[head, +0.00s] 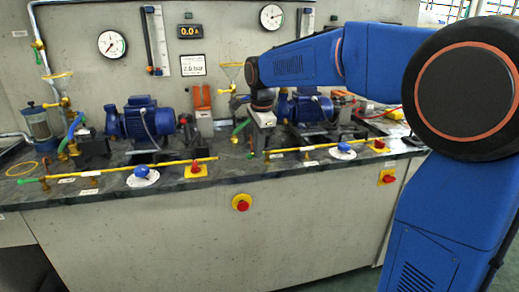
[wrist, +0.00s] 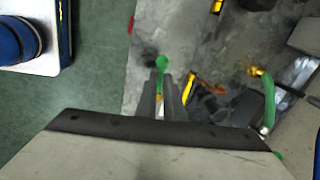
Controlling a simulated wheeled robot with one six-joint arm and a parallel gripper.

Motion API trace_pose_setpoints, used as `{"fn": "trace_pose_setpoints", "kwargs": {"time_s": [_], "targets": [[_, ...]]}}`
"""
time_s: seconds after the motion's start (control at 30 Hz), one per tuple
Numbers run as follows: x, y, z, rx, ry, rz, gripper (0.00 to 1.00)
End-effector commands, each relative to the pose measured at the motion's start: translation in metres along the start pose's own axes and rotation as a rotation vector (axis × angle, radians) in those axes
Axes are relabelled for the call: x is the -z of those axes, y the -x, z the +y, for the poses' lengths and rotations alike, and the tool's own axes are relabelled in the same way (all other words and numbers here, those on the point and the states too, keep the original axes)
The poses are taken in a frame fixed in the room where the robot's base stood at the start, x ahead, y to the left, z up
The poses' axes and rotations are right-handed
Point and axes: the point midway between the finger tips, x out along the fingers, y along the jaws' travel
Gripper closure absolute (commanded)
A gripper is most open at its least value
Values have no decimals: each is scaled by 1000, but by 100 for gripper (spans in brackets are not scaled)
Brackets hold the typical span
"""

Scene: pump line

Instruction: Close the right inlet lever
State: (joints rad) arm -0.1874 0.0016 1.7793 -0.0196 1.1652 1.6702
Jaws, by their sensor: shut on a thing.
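The right inlet lever is green with a rounded end (wrist: 162,62) and shows in the wrist view at the tips of my gripper (wrist: 162,90). The two dark fingers lie on either side of its green stem and are closed on it. The rounded end sticks out past the fingertips. In the head view my gripper (head: 259,146) points down at the left end of the right yellow pipe (head: 318,147). The lever's base is mostly hidden by the fingers in the wrist view.
A green hose (wrist: 268,100) with a brass fitting stands to the right in the wrist view. The right blue pump (head: 305,106) is close behind my gripper. A blue knob (head: 342,150) and a red emergency button (head: 242,203) are nearby. The left line (head: 115,172) is clear of my arm.

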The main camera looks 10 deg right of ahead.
Motion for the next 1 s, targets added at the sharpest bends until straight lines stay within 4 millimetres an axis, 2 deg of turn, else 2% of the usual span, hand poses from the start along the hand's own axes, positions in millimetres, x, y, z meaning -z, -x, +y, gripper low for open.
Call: {"fn": "trace_pose_setpoints", "kwargs": {"time_s": [0.3,0.77,0.8,0.87,1.0], "targets": [[-1,0,-4,2,-94,19,100],[0,0,-5,3,-108,21,100],[0,0,-5,3,-108,21,90],[0,0,-5,3,-108,21,75],[0,0,-4,2,-108,21,73]]}}
